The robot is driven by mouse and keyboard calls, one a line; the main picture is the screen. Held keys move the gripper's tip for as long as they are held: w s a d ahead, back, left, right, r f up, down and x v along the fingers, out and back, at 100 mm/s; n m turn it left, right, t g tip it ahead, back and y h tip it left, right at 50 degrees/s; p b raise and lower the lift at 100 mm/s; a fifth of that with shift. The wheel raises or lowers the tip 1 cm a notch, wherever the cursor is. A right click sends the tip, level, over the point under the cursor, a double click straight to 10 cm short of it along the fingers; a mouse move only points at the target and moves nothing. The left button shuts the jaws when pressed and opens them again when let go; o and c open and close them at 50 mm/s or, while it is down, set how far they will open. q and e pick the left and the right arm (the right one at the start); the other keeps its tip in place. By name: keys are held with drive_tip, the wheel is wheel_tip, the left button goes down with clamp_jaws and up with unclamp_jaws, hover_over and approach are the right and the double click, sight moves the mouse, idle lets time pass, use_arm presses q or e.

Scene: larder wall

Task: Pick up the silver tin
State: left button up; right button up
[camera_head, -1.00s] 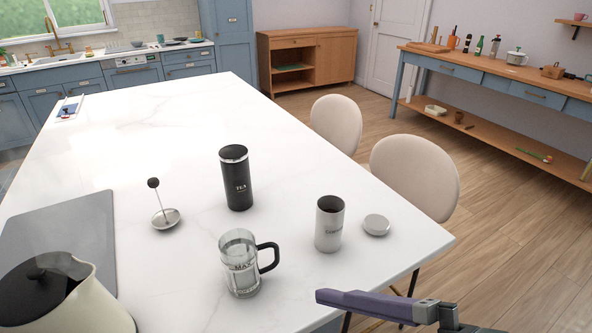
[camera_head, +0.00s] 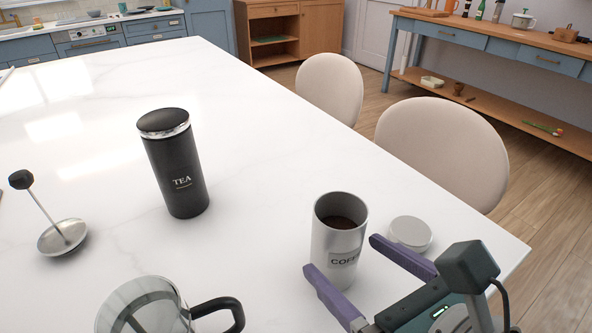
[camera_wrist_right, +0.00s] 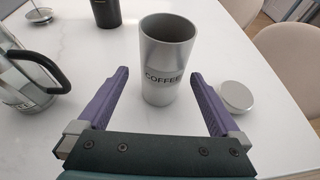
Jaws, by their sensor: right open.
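The silver tin (camera_head: 337,250) stands upright and open on the white counter, with a COFFEE label and dark contents inside. It also shows in the right wrist view (camera_wrist_right: 166,62), ahead of and between the fingers. Its round silver lid (camera_head: 410,233) lies flat to its right. My right gripper (camera_head: 341,255) is open, its purple fingers reaching toward the tin from the near right, one on each side of its front. I cannot tell whether either finger touches it. In the right wrist view the open fingers (camera_wrist_right: 161,78) hold nothing. My left gripper is out of view.
A black TEA canister (camera_head: 176,170) stands left of the tin. A glass press jug (camera_head: 150,308) with a black handle is at the near left, its plunger (camera_head: 62,235) farther left. Chairs (camera_head: 440,145) line the counter's right edge.

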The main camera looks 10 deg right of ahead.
sight(349, 258)
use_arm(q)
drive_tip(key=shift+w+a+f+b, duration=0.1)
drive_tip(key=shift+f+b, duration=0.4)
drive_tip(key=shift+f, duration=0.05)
use_arm(e)
drive_tip(key=x, duration=0.5)
drive_tip(key=shift+d+f, duration=0.2)
drive_tip(key=shift+s, duration=0.1)
drive_tip(key=c, duration=1.5)
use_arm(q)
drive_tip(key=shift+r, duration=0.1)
use_arm(e)
drive_tip(key=shift+r, duration=0.1)
use_arm(q)
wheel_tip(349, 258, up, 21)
drive_tip(key=p, duration=2)
drive_tip(key=shift+p, duration=0.4)
use_arm(e)
drive_tip(key=shift+r, duration=9.95)
